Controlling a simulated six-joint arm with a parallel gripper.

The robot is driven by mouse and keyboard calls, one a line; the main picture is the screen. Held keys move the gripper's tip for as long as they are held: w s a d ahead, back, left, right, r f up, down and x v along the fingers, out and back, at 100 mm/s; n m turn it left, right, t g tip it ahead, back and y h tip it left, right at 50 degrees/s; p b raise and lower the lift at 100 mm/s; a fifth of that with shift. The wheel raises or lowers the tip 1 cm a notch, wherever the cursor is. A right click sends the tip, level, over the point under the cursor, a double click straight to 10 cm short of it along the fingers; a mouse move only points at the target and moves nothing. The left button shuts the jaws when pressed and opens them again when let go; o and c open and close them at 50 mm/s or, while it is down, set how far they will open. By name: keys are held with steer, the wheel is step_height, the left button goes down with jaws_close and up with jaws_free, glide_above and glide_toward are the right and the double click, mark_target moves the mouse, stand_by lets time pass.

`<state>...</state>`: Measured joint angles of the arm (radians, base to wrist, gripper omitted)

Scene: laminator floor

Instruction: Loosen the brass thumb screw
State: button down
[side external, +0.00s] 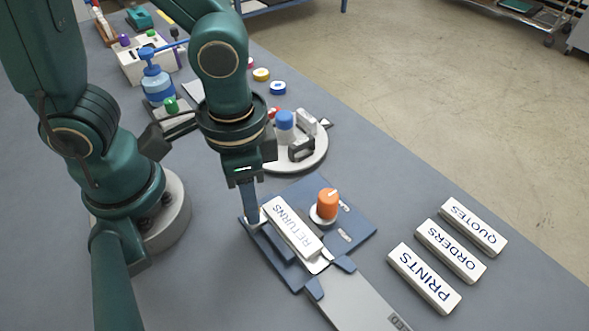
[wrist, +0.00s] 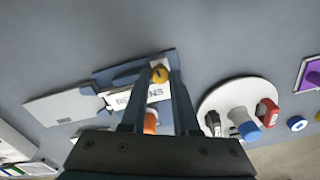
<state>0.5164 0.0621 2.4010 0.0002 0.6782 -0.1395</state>
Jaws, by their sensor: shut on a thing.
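The brass thumb screw (wrist: 159,74) shows in the wrist view as a round golden head between my fingertips, at the end of the blue fixture (wrist: 104,76). My gripper (wrist: 161,82) is shut on it. In the side view my gripper (side external: 252,217) points down at the left corner of the blue fixture (side external: 362,222), and its fingers hide most of the screw. A white plate marked RETURNS (side external: 293,228) lies in the fixture, just right of my fingers. It also shows in the wrist view (wrist: 120,99), partly behind a finger.
An orange knob (side external: 327,204) stands on the fixture. Plates marked PRINTS (side external: 424,278), ORDERS (side external: 451,251) and QUOTES (side external: 473,228) lie to the right. A round white tray (side external: 318,160) with several items is behind. A blue pump bottle (side external: 157,85) stands further back.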

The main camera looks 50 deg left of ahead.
steer(key=c, duration=0.6)
jaws_free()
steer(key=shift+c, duration=0.2)
steer(key=shift+r, duration=0.1)
steer(key=shift+r, duration=2.5)
steer(key=w+a+r+n+t, duration=0.2)
steer(key=a+r+n+t, duration=0.2)
steer(key=a, duration=0.4)
steer(key=shift+w+a+r+t, duration=0.15)
steer(key=shift+w+r+t, duration=0.05)
steer(key=shift+r+t, duration=0.6)
